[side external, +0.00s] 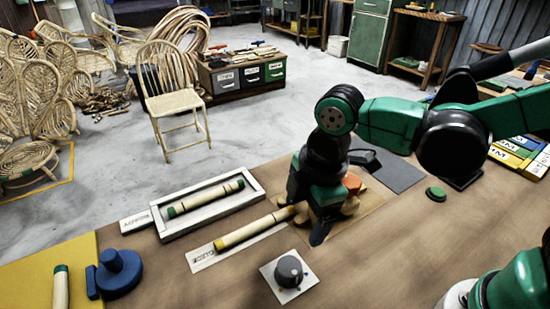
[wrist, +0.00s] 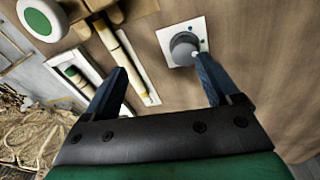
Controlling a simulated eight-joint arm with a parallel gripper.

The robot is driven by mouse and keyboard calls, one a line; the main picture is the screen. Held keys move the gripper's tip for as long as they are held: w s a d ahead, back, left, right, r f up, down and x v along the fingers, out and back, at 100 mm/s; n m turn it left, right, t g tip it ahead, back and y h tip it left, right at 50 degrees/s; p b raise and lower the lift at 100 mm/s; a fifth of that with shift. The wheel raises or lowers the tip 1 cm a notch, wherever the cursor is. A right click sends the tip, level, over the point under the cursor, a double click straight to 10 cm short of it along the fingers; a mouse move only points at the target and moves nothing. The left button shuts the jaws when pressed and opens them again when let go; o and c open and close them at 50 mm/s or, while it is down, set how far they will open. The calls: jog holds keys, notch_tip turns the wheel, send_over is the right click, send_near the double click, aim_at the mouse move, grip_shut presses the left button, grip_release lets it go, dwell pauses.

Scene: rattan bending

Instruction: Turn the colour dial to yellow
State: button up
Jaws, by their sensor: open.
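The colour dial is a dark grey round knob (side external: 289,269) on a small white plate (side external: 300,288) near the front middle of the bench. The knob also shows in the wrist view (wrist: 184,48), with small coloured dots on its plate. Which colour it points to is too small to tell. My gripper (side external: 317,238) is behind and slightly right of the dial in the side view, pointing down, apart from the knob. In the wrist view my gripper (wrist: 162,64) has its two blue-grey fingers wide apart with nothing held; the knob appears beyond the right fingertip.
A rattan stick (side external: 250,232) lies on a label card left of my gripper. Another lies in a white tray (side external: 163,236). Orange and wooden pieces (side external: 352,184) stand close behind my gripper. A blue round object (side external: 120,274) is at left. Bench right of the dial is clear.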

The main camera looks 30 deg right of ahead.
aim_at(288, 266)
jog(key=a+n, duration=0.1)
jog(key=s+a+f+n+g, duration=0.1)
jog(key=n, duration=0.1)
jog(key=a+f+n, duration=0.1)
jog(key=shift+s+a+f+n+h, duration=0.2)
jog(key=shift+s+a+n+h, duration=0.1)
jog(key=shift+h, duration=0.1)
jog(key=shift+f, duration=2.75)
grip_shut()
jog(key=m, duration=1.1)
jog(key=shift+m, duration=0.4)
